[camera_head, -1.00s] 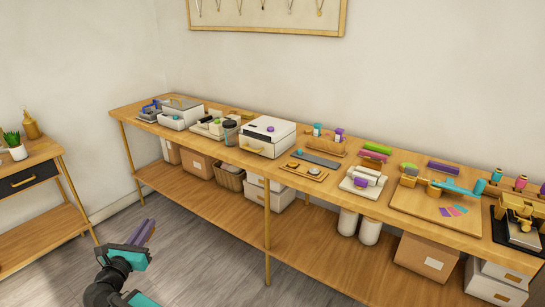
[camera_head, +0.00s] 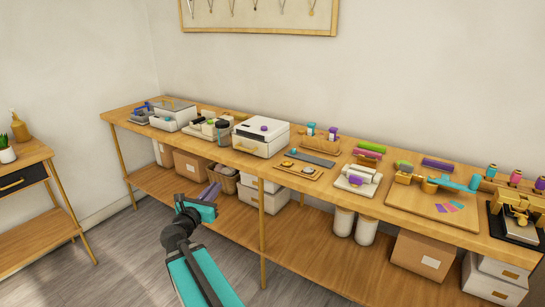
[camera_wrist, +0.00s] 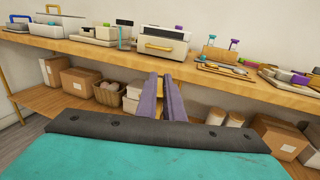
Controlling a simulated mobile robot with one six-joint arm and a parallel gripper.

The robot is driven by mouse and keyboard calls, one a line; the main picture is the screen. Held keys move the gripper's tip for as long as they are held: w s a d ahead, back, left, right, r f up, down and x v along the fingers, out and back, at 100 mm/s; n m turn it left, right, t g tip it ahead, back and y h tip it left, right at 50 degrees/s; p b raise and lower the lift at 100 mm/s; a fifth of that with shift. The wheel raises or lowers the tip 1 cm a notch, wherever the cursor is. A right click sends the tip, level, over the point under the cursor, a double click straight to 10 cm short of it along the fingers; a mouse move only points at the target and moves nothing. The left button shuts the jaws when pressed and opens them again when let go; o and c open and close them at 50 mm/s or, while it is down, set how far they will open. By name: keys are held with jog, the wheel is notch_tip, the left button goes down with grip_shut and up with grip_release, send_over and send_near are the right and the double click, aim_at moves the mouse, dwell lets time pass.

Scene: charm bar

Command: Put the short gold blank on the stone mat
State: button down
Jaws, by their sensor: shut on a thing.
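My gripper (camera_head: 211,191) is in front of the long workbench, below its top, with its purple-grey fingers pointing toward the bench. In the wrist view the fingers (camera_wrist: 163,98) are close together. A flat dark grey slab (camera_head: 312,159), which looks like the stone mat, lies on the bench right of the white machine. A shallow wooden tray (camera_head: 286,172) with small round pieces lies in front of it.
The white machine (camera_head: 262,134) stands left of the slab, and a white press-like device (camera_head: 357,180) stands to its right. The lower shelf holds cardboard boxes (camera_head: 424,256) and a wicker basket (camera_head: 224,181). A side table (camera_head: 35,202) stands at the left. The floor between is clear.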

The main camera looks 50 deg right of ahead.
jog(key=s+d+r+m+g+b, duration=0.1)
jog(key=s+d+r, duration=0.1)
jog(key=s+d, duration=0.7)
jog(key=s+d+r+m+g+b, duration=0.1)
jog(key=s+d+r+g, duration=0.1)
jog(key=s+d, duration=0.7)
jog(key=s+d+r+m+g+h+b, duration=0.1)
jog(key=s+d+r+g+b, duration=0.1)
jog(key=s+d, duration=0.7)
jog(key=shift+d, duration=0.45)
jog(key=shift+s+d+r, duration=0.1)
jog(key=shift+s+d, duration=0.15)
jog(key=shift+s, duration=0.2)
jog(key=shift+d, duration=0.1)
jog(key=d, duration=0.5)
jog(key=d+f+p, duration=0.1)
jog(key=d, duration=0.4)
jog(key=w+d, duration=0.1)
jog(key=d, duration=0.4)
jog(key=shift+f+p, duration=0.25)
jog(key=shift+p, duration=0.15)
